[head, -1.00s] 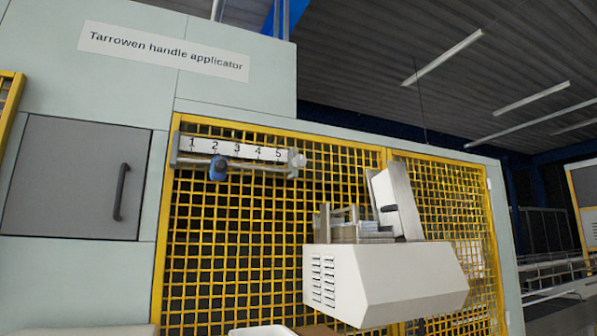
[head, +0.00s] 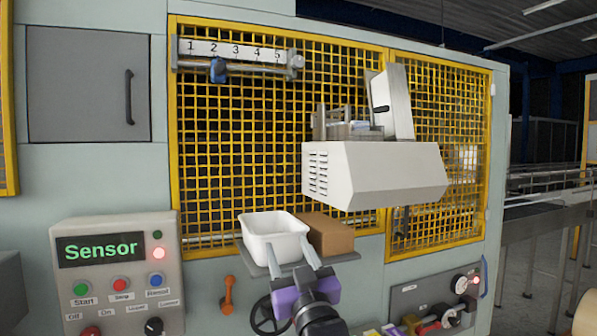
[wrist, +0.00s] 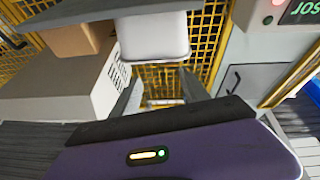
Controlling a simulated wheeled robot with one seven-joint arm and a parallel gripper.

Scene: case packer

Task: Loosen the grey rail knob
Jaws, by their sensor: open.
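The grey rail knob (head: 296,63) is at the right end of a horizontal rail (head: 245,66) under a scale marked 1 to 5, high on the yellow mesh guard. A blue slider (head: 218,70) sits on the rail near mark 2. My gripper (head: 291,261) is open and empty, well below the knob, with its fingertips in front of the white bin. In the wrist view my two fingers (wrist: 162,92) are spread apart with nothing between them. The knob cannot be made out in the wrist view.
A white bin (head: 272,245) and a brown box (head: 329,235) stand on a shelf just behind my gripper. A white housing (head: 372,175) juts out at the right. A control panel (head: 118,270) reading "Sensor" is at the left. The mesh below the rail is clear.

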